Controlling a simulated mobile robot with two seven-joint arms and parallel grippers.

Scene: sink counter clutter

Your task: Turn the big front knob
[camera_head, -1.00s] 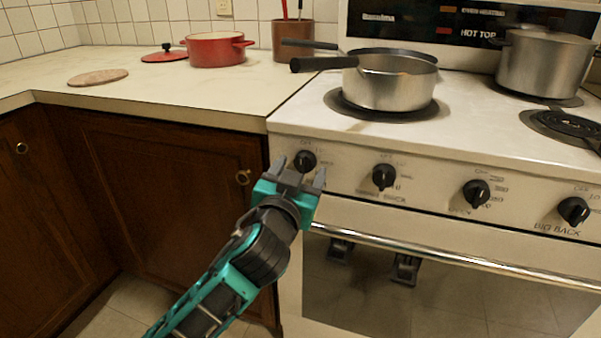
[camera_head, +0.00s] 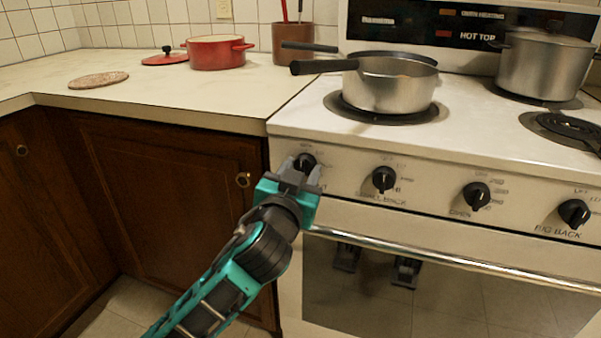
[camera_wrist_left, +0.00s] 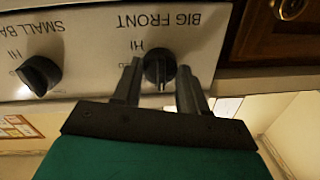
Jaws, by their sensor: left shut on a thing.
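The big front knob (camera_head: 305,160) is the black leftmost knob on the white stove panel, partly hidden by my left gripper in the head view. In the left wrist view the knob (camera_wrist_left: 158,66) sits between the two fingers, beside the upside-down "BIG FRONT" label. My left gripper (camera_head: 303,170) is shut on the knob, with one finger on either side of it; it also shows in the left wrist view (camera_wrist_left: 160,76). My right gripper is not in view.
The small back knob (camera_head: 384,179) is just right of it, then the oven knob (camera_head: 476,195) and big back knob (camera_head: 574,212). The oven handle (camera_head: 440,256) runs below. A saucepan (camera_head: 391,86) stands on the front left burner. A wooden cabinet (camera_head: 165,185) is left.

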